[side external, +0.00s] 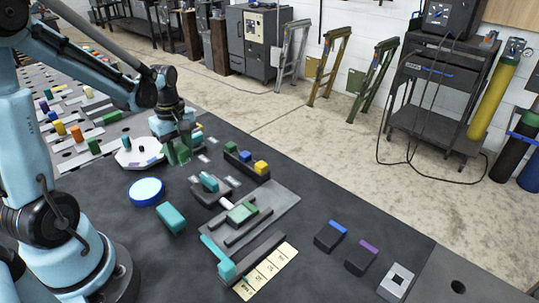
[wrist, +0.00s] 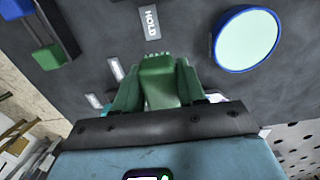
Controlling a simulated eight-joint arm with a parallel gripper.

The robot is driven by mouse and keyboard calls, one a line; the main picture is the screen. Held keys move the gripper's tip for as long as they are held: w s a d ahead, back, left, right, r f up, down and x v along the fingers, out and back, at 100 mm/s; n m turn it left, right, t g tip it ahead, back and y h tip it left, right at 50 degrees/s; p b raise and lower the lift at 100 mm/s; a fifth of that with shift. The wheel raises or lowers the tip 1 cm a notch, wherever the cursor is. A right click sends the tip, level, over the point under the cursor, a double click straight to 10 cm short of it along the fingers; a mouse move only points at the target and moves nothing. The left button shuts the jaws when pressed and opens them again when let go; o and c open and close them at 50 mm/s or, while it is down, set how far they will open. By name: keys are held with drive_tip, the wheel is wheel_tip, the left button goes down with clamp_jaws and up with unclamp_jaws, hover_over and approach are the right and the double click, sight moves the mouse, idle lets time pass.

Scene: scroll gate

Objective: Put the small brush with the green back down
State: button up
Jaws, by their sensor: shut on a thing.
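My gripper (side external: 177,153) is low over the dark table, right of the white round plate, with its green fingers pointing down. In the wrist view my gripper (wrist: 158,88) is shut on the small brush with the green back (wrist: 160,78), which sits between the two green fingers. The brush's green is close to the fingers' own, and in the side view I cannot separate the two. A "HOLD" label (wrist: 150,20) lies on the table ahead of the brush in the wrist view. I cannot tell whether the brush touches the table.
A blue-rimmed disc (side external: 146,192) and a teal block (side external: 171,218) lie nearer. A dark rack (side external: 246,167) with coloured blocks stands to the right. The white plate (side external: 132,159) carries small pieces.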

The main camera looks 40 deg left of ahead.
sight(184, 173)
drive_tip(key=shift+a+f, duration=0.35)
drive_tip(key=shift+f, duration=1.85)
drive_tip(key=shift+f, duration=0.1)
drive_tip(key=o, duration=1.1)
